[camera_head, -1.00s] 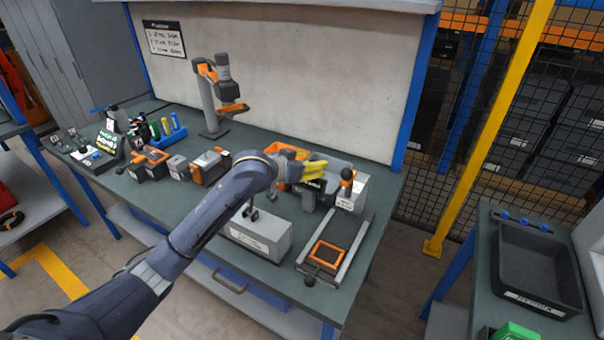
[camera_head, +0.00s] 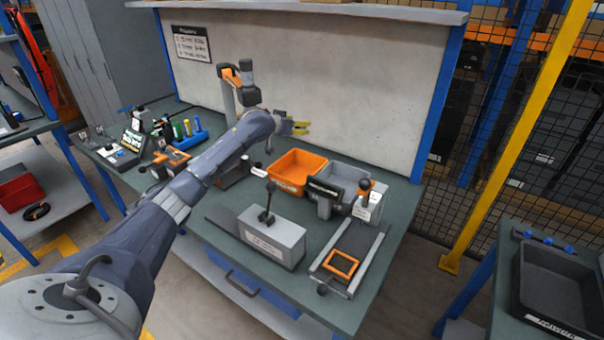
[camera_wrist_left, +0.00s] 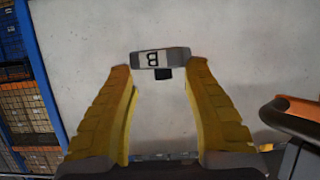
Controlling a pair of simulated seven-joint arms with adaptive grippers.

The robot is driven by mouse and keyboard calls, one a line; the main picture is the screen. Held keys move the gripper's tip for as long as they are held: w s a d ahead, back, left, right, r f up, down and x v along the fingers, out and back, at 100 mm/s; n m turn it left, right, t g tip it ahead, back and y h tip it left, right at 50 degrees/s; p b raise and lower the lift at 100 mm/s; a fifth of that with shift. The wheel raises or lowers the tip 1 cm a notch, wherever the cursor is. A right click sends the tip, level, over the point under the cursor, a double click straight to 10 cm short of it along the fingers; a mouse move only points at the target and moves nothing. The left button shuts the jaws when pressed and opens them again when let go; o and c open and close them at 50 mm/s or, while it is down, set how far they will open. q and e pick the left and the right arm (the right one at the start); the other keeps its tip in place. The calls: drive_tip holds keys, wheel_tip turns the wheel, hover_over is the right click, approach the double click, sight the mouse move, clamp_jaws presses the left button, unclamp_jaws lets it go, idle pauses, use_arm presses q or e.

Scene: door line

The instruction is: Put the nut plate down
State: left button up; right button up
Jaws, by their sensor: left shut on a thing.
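My left gripper (camera_head: 300,127) reaches in over the bench, its yellow fingers raised in front of the pale back panel. In the left wrist view the two yellow fingers (camera_wrist_left: 158,68) are closed on the ends of a small grey plate marked "B" (camera_wrist_left: 148,60), which I take for the nut plate. A small dark block shows under it. The plate is clear of any surface, with the pale panel behind it. It is too small to make out in the head view. My right gripper is not in view.
An orange bin (camera_head: 296,168) and a grey bin (camera_head: 345,174) stand at the back of the bench. In front are a grey box with a lever (camera_head: 272,240) and a rail fixture with an orange frame (camera_head: 341,263). An orange-and-black stand (camera_head: 232,88) rises near the gripper.

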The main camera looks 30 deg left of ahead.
use_arm(q)
wheel_tip(320, 180, down, 18)
drive_tip(key=shift+f, duration=0.2)
idle(0.5)
drive_tip(key=shift+f, duration=0.6)
drive_tip(key=o, duration=1.5)
drive_tip(key=shift+s+f, duration=0.1)
drive_tip(key=shift+f, duration=0.05)
drive_tip(key=shift+r, duration=0.45)
drive_tip(key=shift+s+r, duration=0.15)
drive_tip(key=shift+r, duration=0.05)
drive_tip(key=v, duration=1.1)
drive_tip(key=shift+s+r, duration=0.25)
